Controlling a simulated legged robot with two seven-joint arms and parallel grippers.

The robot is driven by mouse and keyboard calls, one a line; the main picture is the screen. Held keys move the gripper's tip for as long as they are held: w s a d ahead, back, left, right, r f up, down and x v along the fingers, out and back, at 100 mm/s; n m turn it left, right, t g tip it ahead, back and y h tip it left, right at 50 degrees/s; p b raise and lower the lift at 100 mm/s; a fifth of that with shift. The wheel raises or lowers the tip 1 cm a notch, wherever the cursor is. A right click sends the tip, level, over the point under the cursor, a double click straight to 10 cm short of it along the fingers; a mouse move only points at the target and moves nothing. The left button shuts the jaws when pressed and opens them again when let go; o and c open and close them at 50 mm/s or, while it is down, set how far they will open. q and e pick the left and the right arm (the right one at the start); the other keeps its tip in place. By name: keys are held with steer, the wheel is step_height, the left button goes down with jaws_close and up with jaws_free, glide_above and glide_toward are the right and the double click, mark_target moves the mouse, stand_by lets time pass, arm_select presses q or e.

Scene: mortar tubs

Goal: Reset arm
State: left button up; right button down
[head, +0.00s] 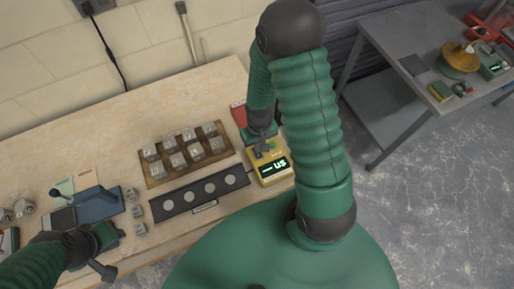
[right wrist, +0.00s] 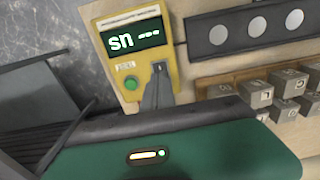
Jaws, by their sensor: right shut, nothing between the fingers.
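My right gripper (head: 263,143) is shut and empty, pointing down over the upper part of a yellow device (head: 272,178). In the right wrist view its dark fingertips (right wrist: 158,88) are together in front of the yellow device (right wrist: 148,50), at a small dark socket; I cannot tell whether they touch it.
A wooden tray (head: 150,181) of metal cubes and a dark strip (head: 160,208) with several pale discs lie left of the device. A grey table (head: 385,45) stands at the right.

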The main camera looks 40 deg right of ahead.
step_height(320, 180, up, 3)
steer(key=shift+f+p, duration=0.15)
steer(key=shift+p, duration=0.75)
steer(key=a+r+n+t+b, duration=0.2)
steer(key=a+r+b, duration=0.3)
steer(key=a+b, duration=0.4)
steer(key=shift+a+n+t, duration=0.3)
steer(key=shift+n, duration=0.5)
steer(key=shift+a+r, duration=0.1)
steer(key=shift+a, duration=0.05)
steer(key=shift+a, duration=0.2)
